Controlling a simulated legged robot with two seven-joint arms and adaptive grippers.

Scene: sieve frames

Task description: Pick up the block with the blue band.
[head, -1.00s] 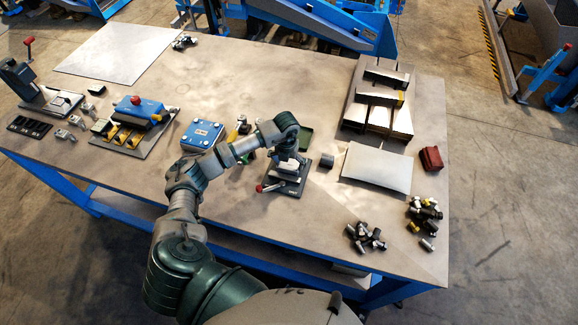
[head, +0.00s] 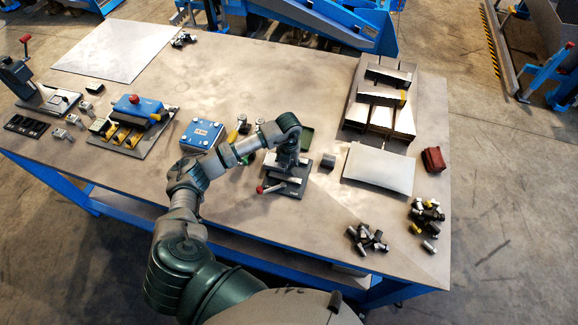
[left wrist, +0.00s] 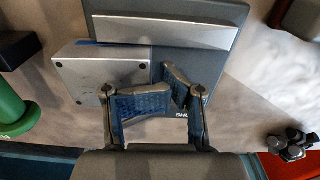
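A silver-grey block (left wrist: 100,75) with a blue band along its far edge lies left of centre in the left wrist view, partly over a dark grey fixture plate (left wrist: 225,62). My left gripper (left wrist: 162,88) is in front of the block's right part. Its blue-padded fingers stand apart with nothing seen between them, and the left finger overlaps the block's near edge. In the head view my left gripper (head: 286,163) hangs over the dark fixture with a red-knobbed lever (head: 290,188) and hides part of it. The blue band cannot be made out there. My right gripper is out of view.
A grey cylinder (head: 327,161) stands right of the fixture. Loose small parts (head: 368,240) lie at the front right. The bench's back middle is clear.

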